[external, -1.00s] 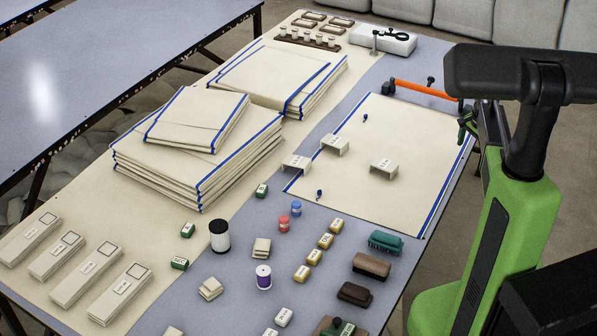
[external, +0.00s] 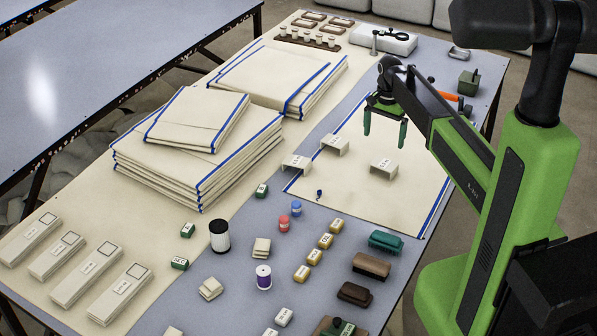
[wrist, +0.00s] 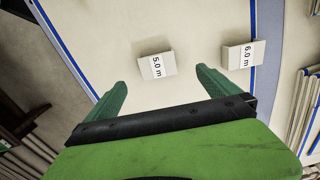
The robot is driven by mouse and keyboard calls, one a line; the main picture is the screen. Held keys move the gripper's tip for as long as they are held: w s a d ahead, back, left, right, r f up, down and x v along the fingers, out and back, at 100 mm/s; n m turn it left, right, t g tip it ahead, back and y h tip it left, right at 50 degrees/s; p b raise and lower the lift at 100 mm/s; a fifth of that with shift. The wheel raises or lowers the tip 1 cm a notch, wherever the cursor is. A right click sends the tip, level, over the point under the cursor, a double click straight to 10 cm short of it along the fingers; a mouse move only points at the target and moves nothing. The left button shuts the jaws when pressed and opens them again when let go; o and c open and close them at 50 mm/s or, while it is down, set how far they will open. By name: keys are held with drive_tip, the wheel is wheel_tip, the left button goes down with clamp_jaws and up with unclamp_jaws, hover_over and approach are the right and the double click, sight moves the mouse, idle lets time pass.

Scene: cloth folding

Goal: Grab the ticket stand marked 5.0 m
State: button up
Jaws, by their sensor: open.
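The ticket stand marked 5.0 m (wrist: 157,66) is a small pale bracket with a white label, on the cream cloth. In the external view it appears to be the right-hand stand (external: 383,167); its label is too small there to read surely. My gripper (external: 385,134) hangs open and empty over the cloth, fingers down, higher and farther back than this stand. In the wrist view my gripper (wrist: 160,80) has its green fingers wide apart. The 5.0 m stand lies ahead of and between them, untouched.
The stand marked 6.0 m (wrist: 243,55) is near the cloth's blue-striped edge. Another stand (external: 296,162) sits near that edge. Cloth stacks (external: 195,150) lie left. Spools, blocks and brushes (external: 371,265) crowd the near table. Bare cloth (external: 385,208) shows before the right-hand stand.

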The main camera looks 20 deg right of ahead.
sight(383, 165)
wheel_tip(383, 165, down, 7)
drive_tip(key=b, duration=0.5)
drive_tip(key=shift+f+b, duration=0.15)
drive_tip(key=shift+b, duration=0.2)
drive_tip(key=f+b, duration=0.5)
drive_tip(key=shift+s+d+f, duration=0.1)
drive_tip(key=shift+s+d, duration=0.15)
drive_tip(key=shift+s, duration=0.05)
drive_tip(key=shift+r, duration=0.2)
drive_tip(key=shift+c, duration=0.3)
drive_tip(key=c, duration=1.3)
drive_tip(key=shift+r+p, duration=0.5)
drive_tip(key=shift+p, duration=0.15)
wheel_tip(383, 165, up, 4)
drive_tip(key=p, duration=0.4)
drive_tip(key=shift+s+d+r+p, duration=1)
drive_tip(key=shift+s+d, duration=0.05)
drive_tip(key=shift+d, duration=0.6)
drive_tip(key=shift+s+d+r+p, duration=0.95)
drive_tip(key=shift+s+d+r, duration=0.05)
drive_tip(key=shift+d, duration=0.65)
drive_tip(key=shift+s+d+r+p, duration=1)
drive_tip(key=shift+s+d, duration=0.05)
drive_tip(key=shift+d, duration=0.6)
